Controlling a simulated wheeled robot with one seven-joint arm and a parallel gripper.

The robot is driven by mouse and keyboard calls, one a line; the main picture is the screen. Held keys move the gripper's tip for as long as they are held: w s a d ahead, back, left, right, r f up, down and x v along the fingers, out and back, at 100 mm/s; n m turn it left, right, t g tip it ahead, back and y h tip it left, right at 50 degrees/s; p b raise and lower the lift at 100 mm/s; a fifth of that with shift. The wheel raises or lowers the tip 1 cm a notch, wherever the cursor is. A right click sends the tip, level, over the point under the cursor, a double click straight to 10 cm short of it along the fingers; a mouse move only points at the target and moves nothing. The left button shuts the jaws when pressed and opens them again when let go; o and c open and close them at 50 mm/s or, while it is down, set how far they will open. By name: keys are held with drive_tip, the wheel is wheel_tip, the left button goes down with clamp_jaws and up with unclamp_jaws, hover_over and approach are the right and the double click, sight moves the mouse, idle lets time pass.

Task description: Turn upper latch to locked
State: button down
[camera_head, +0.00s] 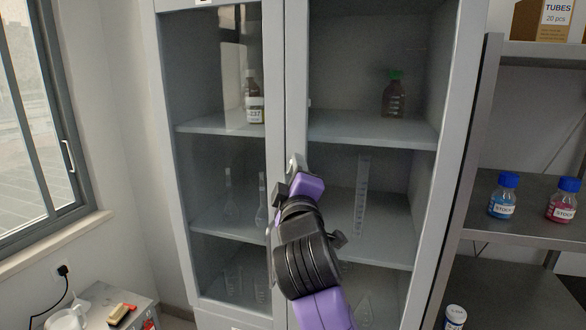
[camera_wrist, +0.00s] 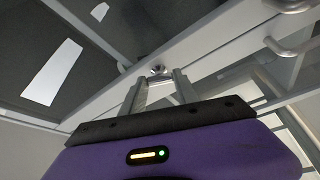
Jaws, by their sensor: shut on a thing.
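A tall grey cabinet (camera_head: 296,60) has two glass-fronted doors that meet at a middle frame. My gripper (camera_head: 296,162) is at this frame, near mid-height, with my purple and black wrist below it. In the wrist view, a small round metal latch (camera_wrist: 157,69) sits on the grey door frame. The two fingers of my gripper (camera_wrist: 159,82) reach up to it, one on each side, and are shut on it. In the head view my gripper hides the latch. Whether it is turned to locked cannot be told.
Curved metal handles (camera_wrist: 290,46) stick out of the frame to the right of my gripper in the wrist view. Bottles (camera_head: 254,108) and glassware stand behind the glass. An open shelf rack (camera_head: 505,235) with capped bottles is at right; a window (camera_head: 30,120) is at left.

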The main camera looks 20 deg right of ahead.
drive_tip(key=n, duration=0.2)
drive_tip(key=n+g+y, duration=0.1)
drive_tip(key=n, duration=0.1)
drive_tip(key=shift+r+n+g, duration=0.2)
drive_tip(key=shift+n+g, duration=0.1)
idle(0.5)
drive_tip(key=c, duration=0.9)
unclamp_jaws()
drive_tip(key=b+v, duration=0.2)
drive_tip(key=v, duration=0.6)
drive_tip(key=shift+w, duration=0.1)
